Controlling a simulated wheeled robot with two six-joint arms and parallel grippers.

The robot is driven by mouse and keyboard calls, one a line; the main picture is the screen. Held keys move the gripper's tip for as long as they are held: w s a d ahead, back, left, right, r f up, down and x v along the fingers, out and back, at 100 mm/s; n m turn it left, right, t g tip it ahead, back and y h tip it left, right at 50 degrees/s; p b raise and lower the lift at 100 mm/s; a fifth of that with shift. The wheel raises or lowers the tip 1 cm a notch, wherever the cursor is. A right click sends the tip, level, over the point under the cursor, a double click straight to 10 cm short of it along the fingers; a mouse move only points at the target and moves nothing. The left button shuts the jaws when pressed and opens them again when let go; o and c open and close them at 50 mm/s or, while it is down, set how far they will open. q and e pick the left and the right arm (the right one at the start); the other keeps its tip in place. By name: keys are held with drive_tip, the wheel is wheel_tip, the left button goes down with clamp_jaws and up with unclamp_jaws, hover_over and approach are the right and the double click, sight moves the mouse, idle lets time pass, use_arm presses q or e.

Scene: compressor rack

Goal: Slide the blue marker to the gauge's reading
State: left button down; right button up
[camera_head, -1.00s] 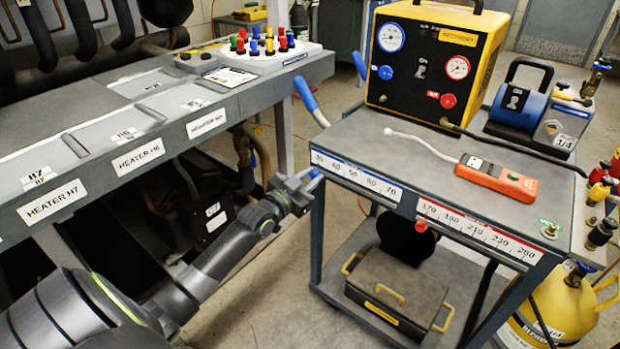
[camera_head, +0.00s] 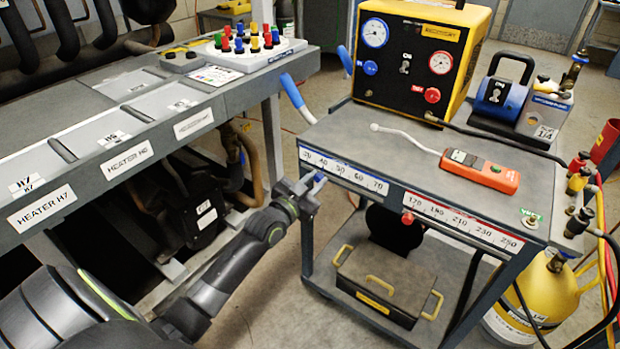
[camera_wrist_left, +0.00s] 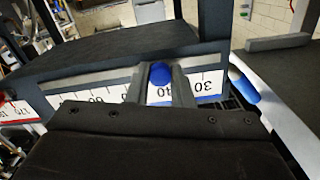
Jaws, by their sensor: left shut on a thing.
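The blue marker (camera_head: 319,177) sits at the low end of the blue-framed scale (camera_head: 345,172) on the cart's front edge. It also shows in the left wrist view (camera_wrist_left: 160,74), near the 40 mark. My left gripper (camera_head: 311,186) is shut on the marker, with a finger on each side of it in the left wrist view (camera_wrist_left: 162,86). The blue-rimmed gauge (camera_head: 375,32) is on the yellow and black unit; its needle is too small to read surely. My right gripper is not in view.
A red marker (camera_head: 407,217) sits on the red-framed scale (camera_head: 465,222) to the right. An orange meter (camera_head: 480,172) lies on the cart top. A red-rimmed gauge (camera_head: 440,62) is beside the blue one. The heater bench (camera_head: 70,150) stands left; a blue handle (camera_head: 292,91) is close by.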

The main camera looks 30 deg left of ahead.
use_arm(q)
drive_tip(key=c, duration=1.3)
unclamp_jaws()
drive_tip(key=shift+o, duration=0.2)
drive_tip(key=shift+s, duration=0.3)
drive_tip(key=s+a+p, duration=0.1)
drive_tip(key=s+p, duration=0.1)
drive_tip(key=s, duration=1.4)
drive_tip(key=shift+s+a+p, duration=0.15)
drive_tip(key=shift+s+p, duration=0.2)
drive_tip(key=shift+s, duration=0.05)
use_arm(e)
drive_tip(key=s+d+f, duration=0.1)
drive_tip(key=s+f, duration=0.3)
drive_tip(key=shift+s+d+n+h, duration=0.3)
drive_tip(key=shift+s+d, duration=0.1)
